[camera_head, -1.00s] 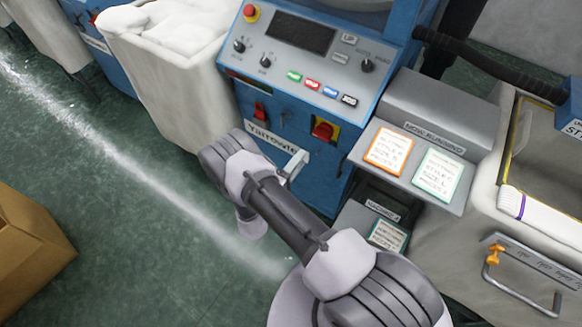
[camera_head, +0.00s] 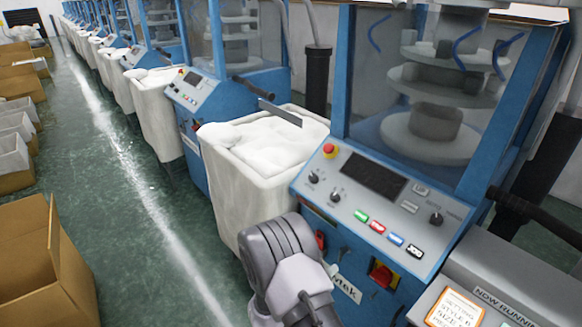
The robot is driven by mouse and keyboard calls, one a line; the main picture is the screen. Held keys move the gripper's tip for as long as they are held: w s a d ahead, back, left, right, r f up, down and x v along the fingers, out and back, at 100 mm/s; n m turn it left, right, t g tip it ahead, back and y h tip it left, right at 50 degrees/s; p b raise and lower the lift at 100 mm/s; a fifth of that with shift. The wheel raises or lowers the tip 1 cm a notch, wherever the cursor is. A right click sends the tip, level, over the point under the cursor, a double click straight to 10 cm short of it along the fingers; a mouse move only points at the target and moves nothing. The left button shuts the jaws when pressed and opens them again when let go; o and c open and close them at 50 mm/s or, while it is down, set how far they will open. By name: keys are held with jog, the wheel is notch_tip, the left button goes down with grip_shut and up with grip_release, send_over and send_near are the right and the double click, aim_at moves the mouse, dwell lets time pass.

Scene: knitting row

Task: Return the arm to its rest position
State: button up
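My arm shows at the bottom centre, as a grey and white joint in front of the nearest knitting machine (camera_head: 330,215).
A white fabric bin (camera_head: 225,180) heaped with white cloth stands left of the machine. An open cardboard box (camera_head: 62,262) sits at the lower left. The green aisle floor (camera_head: 140,215) between is clear. A grey shelf (camera_head: 490,270) with an orange-edged card (camera_head: 456,308) is at the lower right.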

jog(key=w+a+r+m+y, duration=0.2)
jog(key=r+y, duration=0.1)
jog(key=r, duration=0.4)
jog(key=w+a+r+m+y, duration=0.1)
jog(key=w+a+r+y, duration=0.15)
jog(key=r, duration=0.55)
jog(key=s+a+r+m+y, duration=0.15)
jog(key=s+r+y, duration=0.5)
jog(key=r, duration=0.75)
jog(key=s+d+r+g, duration=0.1)
jog(key=s+g, duration=0.1)
jog(key=s, duration=1.2)
jog(key=s+d+r+m+g, duration=0.1)
jog(key=s+d+r+g, duration=0.1)
jog(key=s, duration=1.2)
jog(key=shift+s+d+r, duration=0.15)
jog(key=shift+d+r, duration=0.1)
jog(key=shift+d, duration=0.05)
